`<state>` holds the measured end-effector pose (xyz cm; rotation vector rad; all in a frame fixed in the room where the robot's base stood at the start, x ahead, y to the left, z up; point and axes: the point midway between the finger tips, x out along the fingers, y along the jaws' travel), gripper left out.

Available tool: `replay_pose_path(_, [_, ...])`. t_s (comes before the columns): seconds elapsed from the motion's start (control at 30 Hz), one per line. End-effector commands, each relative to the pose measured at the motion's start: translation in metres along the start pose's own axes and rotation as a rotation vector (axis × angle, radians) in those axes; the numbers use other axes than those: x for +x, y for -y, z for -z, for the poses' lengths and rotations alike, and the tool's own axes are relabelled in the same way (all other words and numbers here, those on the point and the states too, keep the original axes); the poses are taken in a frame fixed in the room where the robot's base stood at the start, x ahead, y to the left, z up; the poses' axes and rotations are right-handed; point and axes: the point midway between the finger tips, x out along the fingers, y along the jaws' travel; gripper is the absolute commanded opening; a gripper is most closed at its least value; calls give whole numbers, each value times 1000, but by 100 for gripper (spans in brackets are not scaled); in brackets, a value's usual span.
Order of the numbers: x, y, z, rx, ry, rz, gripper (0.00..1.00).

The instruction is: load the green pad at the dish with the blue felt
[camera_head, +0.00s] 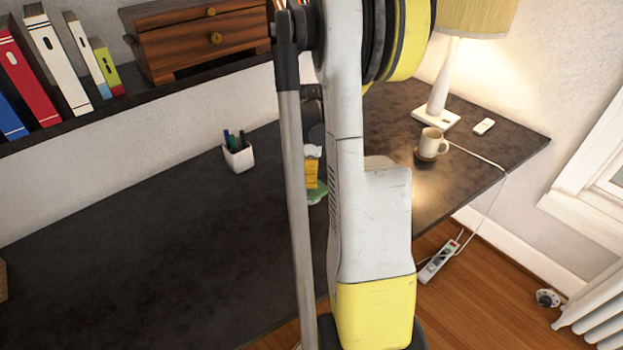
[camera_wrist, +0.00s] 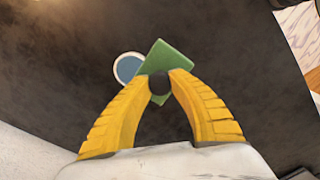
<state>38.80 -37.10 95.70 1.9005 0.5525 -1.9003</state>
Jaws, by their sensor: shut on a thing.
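The green pad (camera_wrist: 170,60) is a flat green square in the wrist view, just past my fingertips. My gripper (camera_wrist: 160,80) is shut on it, at a dark round part between the yellow fingertips that looks like its knob. The dish with the blue felt (camera_wrist: 128,67) is a pale-rimmed round with a blue inside, left of the pad. The pad overlaps the dish's right edge in the picture; I cannot tell whether they touch. In the head view, a bit of the green pad (camera_head: 317,193) shows below my gripper (camera_head: 312,175), and my arm hides the dish.
The dark desk (camera_head: 150,250) has wide clear room at left. A white pen cup (camera_head: 238,156) stands left of my gripper. A mug (camera_head: 432,144), a lamp (camera_head: 440,90) and a small white device (camera_head: 484,126) are at right. A shelf with binders and a wooden box (camera_head: 200,40) runs behind.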

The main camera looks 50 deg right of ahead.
Motion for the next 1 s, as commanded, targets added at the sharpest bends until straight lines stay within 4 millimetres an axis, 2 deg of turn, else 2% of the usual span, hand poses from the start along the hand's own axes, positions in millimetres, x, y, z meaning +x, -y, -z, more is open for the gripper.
replay_pose_path(0.2, [16,-51,11,0,0,0,0])
replay_pose_path(0.33, [21,-69,15,0,0,0,0])
replay_pose_path(0.57, [33,-71,15,0,0,0,0])
replay_pose_path(1.0, [77,-71,15,0,0,0,0])
